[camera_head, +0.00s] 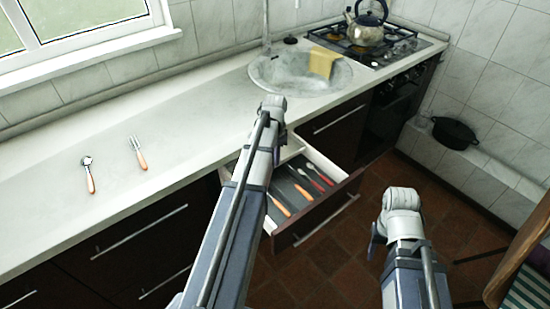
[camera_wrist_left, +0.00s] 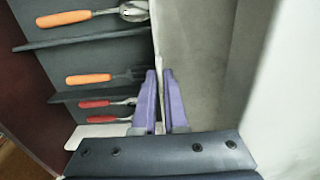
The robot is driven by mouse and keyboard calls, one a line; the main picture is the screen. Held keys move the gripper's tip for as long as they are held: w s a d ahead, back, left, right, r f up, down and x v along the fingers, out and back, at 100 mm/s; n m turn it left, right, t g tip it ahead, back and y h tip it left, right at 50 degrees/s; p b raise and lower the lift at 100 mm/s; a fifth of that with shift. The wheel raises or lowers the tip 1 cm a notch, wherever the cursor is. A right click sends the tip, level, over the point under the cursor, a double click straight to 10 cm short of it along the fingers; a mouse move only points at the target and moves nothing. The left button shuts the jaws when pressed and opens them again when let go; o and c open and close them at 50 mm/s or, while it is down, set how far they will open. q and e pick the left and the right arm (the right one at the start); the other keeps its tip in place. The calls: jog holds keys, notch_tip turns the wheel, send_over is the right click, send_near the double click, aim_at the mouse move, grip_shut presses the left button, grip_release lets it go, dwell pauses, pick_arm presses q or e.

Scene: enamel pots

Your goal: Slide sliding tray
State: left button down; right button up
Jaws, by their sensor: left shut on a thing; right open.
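The sliding tray (camera_head: 285,187) is a dark insert with dividers and a pale rim, inside the pulled-out drawer (camera_head: 318,219). It holds orange- and red-handled cutlery. In the left wrist view the tray (camera_wrist_left: 95,40) fills the left side. My left gripper (camera_wrist_left: 161,72) has its purple fingers on either side of the tray's thin pale side wall and is shut on it. In the head view my left arm hides these fingers and part of the tray. My right gripper (camera_head: 373,242) is open, right of the drawer and apart from it; its fingers are mostly hidden.
A spoon (camera_head: 89,175) and a fork (camera_head: 138,153) lie on the white counter (camera_head: 60,210). A sink (camera_head: 290,78) with a yellow cloth, and a stove with a kettle (camera_head: 366,27), are behind. A black pot (camera_head: 454,133) stands at right. A grey bare area (camera_wrist_left: 200,50) lies beside the tray wall.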

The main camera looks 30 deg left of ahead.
dwell(0.5)
pick_arm(q)
jog(key=shift+w+a, duration=0.3)
jog(key=shift+a, duration=0.35)
jog(key=shift+w+a, duration=0.25)
jog(key=shift+a, duration=0.4)
jog(key=c, duration=1)
grip_release()
jog(key=shift+o, duration=0.2)
jog(key=shift+r, duration=0.1)
notch_tip(320, 180, up, 8)
jog(key=p, duration=0.7)
jog(key=shift+f+p, duration=0.2)
jog(key=shift+p, duration=0.2)
jog(key=shift+c, duration=0.2)
